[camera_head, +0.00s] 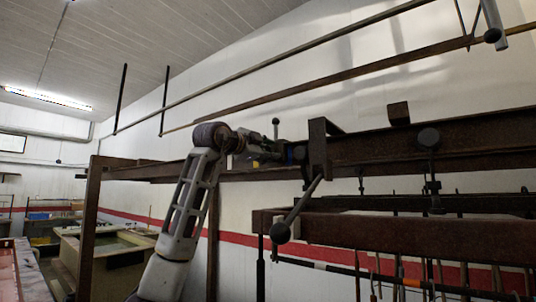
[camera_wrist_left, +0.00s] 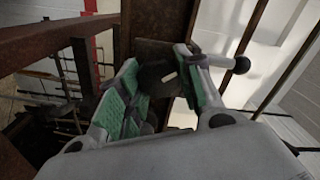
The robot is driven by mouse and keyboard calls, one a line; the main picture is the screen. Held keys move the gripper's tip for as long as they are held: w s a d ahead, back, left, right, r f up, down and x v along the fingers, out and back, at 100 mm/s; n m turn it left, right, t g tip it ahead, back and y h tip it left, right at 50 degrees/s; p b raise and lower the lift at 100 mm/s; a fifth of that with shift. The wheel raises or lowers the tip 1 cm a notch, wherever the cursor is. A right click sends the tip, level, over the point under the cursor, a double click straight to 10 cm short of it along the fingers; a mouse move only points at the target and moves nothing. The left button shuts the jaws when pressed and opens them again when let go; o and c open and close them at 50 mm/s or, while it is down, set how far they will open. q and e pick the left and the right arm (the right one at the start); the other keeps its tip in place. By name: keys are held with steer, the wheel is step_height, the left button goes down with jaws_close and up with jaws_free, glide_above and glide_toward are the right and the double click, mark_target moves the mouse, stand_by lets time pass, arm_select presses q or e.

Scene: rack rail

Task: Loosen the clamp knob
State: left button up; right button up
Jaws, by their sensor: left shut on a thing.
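My left gripper (camera_head: 272,153) reaches in from the left to the rusty clamp bracket (camera_head: 318,150) on the rail. In the left wrist view its green-padded fingers (camera_wrist_left: 160,85) are closed around a dark round clamp knob (camera_wrist_left: 155,76) with a small white mark. The pads lie on either side of the knob. In the head view the held knob is mostly hidden by the gripper and bracket. My right gripper is in neither view.
A lever with a dark ball end (camera_head: 281,232) hangs below the bracket. A lower beam (camera_head: 400,232) carries several hanging rods.

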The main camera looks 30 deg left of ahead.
arm_select(q)
steer(key=shift+n, duration=1)
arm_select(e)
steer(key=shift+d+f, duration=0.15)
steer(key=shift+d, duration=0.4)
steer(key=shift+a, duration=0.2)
arm_select(q)
steer(key=o, duration=1)
steer(key=shift+a, duration=0.1)
steer(key=shift+o, duration=0.2)
steer(key=s, duration=1.2)
steer(key=shift+a, duration=0.45)
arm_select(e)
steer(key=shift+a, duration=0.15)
